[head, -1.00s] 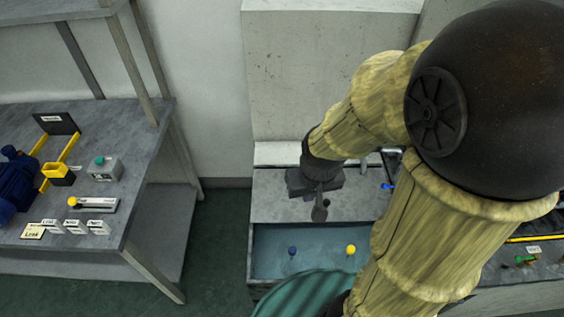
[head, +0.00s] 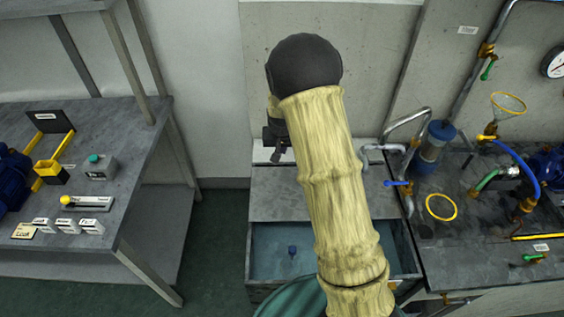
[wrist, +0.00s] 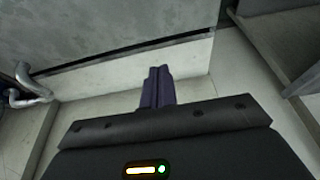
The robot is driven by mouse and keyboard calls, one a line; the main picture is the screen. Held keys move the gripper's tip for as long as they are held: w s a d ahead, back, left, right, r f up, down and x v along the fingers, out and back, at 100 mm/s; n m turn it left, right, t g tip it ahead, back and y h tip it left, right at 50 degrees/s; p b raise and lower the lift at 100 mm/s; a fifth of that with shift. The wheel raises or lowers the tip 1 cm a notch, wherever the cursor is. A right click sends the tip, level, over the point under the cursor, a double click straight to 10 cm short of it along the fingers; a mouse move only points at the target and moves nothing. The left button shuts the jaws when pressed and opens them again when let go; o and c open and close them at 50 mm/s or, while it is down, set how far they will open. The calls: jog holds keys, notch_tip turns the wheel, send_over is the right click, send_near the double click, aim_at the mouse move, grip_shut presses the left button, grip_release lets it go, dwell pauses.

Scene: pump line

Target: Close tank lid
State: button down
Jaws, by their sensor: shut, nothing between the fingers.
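The tank (head: 262,293) stands at the lower middle of the head view, with blue water showing in its front part. A flat grey lid panel (head: 280,200) lies over the rear part, so the front is uncovered. A small blue float (head: 292,250) sits in the water. My gripper (head: 277,155) is shut and empty, over the far edge of the lid panel near the wall; I cannot tell whether it touches anything. In the wrist view its closed fingers (wrist: 158,88) point toward a pale wall base. My arm hides the middle of the tank and lid.
A grey bench (head: 120,215) with small parts stands at the left, with floor free between it and the tank. At the right, a pump bench (head: 450,260) carries pipes (head: 410,125), a blue-handled valve (head: 398,184) and a yellow ring (head: 441,207). A concrete wall (head: 370,80) stands behind.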

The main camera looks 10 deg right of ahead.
aim_at(282, 164)
jog(key=shift+r, duration=0.1)
jog(key=p+x, duration=0.1)
jog(key=x, duration=0.9)
jog(key=shift+s, duration=0.15)
dwell(0.5)
